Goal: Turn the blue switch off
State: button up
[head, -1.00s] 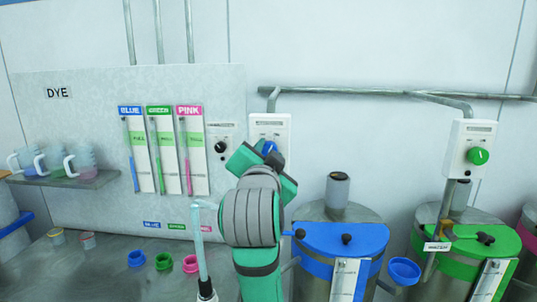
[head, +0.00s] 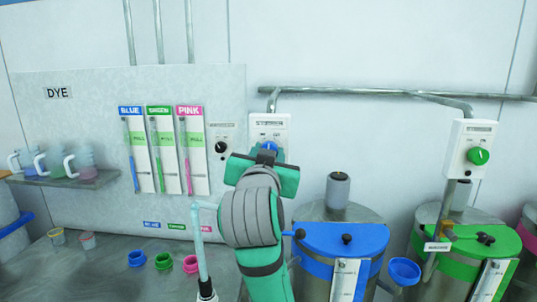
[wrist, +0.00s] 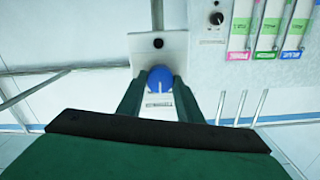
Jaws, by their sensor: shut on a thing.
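The blue switch (head: 269,147) is a round knob on a white box (head: 283,125) on the wall. In the head view my gripper (head: 268,153) is right in front of it and hides its lower part. In the wrist view the blue switch (wrist: 160,78) lies between the tips of my two green fingers (wrist: 160,84). The fingers are shut on its sides. A pale pointer mark shows on the knob's face and looks roughly upright in the wrist view.
A blue-lidded drum (head: 345,236) stands below the box, to the right of my arm. A green switch (head: 478,156) is on another box farther right. A black knob (head: 221,147) is on the dye panel to the left. A pipe (head: 360,92) runs above.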

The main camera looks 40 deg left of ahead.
jog(key=n, duration=0.6)
jog(key=shift+n, duration=0.4)
dwell(0.3)
jog(key=o, duration=1)
jog(key=shift+o, duration=0.2)
jog(key=v, duration=1.1)
